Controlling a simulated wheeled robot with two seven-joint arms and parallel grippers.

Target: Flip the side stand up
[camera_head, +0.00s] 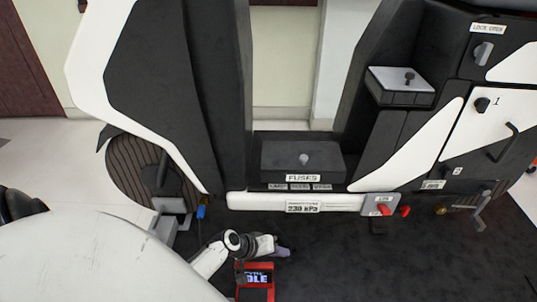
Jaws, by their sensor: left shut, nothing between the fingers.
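A black and white chassis rig (295,200) fills the middle and right. A slim grey metal lever (481,207) hangs at its lower right, its lower end slanting down; it may be the side stand, but I cannot tell for certain. My left gripper (286,251) is shut and empty, low in the middle of the view, in front of the rig's lower white sill. It is well to the left of that lever and apart from it. My right gripper is not in view.
A red device with a display (255,283) is just below my left gripper. A wheel (135,170) is at the left. A grey panel with a red knob (383,209) and a brass-coloured part (441,209) lie toward the lever. The dark mat (400,265) is clear at lower right.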

